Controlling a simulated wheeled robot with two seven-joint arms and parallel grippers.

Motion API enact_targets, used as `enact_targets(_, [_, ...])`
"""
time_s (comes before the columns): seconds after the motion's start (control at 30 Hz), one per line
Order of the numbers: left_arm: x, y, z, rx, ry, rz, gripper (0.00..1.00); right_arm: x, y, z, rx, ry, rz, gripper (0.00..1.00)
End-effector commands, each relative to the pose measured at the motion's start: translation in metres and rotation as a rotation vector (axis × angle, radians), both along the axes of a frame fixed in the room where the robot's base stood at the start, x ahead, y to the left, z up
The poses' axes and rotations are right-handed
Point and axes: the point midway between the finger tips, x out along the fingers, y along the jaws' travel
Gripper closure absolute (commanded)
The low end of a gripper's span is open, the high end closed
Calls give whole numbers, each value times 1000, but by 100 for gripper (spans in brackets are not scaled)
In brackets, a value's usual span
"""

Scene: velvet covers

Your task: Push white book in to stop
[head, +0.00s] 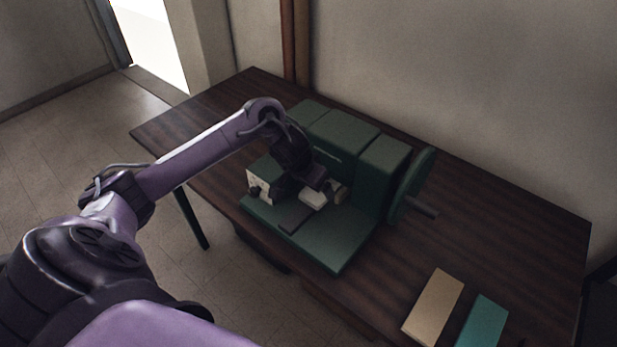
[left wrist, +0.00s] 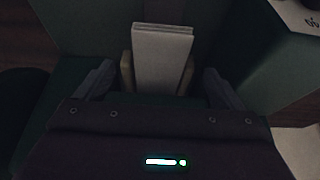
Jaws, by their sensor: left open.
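The white book (head: 313,198) sits on the bed of the green machine, partly hidden by my left gripper in the head view. In the left wrist view the white book (left wrist: 162,62) stands between my fingers, its end edge facing the camera. Small beige pieces flank it on both sides. My left gripper (head: 318,190) is open around the book's near end; its dark fingers also show in the left wrist view (left wrist: 160,84). I cannot tell whether they touch the book. My right gripper is not in view.
The green machine (head: 385,165) stands on the dark wooden table (head: 490,225), with a green handwheel (head: 410,186) at its right. A green block with a pale, marked face (head: 260,186) is left of my gripper. A tan book (head: 433,306) and a teal book (head: 482,323) lie at front right.

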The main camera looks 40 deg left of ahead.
Motion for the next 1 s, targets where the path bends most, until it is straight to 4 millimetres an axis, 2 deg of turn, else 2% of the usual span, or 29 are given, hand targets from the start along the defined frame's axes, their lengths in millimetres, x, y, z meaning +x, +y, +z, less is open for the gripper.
enact_targets(0.1, [6,-1,-18,-1,3,2,11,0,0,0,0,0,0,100])
enact_targets(0.3, [14,-1,-35,1,0,1,11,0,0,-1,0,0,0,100])
enact_targets(0.67, [16,-1,-38,1,-1,-1,11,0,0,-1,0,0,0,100])
enact_targets(1.0, [16,-1,-38,1,0,0,55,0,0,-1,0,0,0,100])
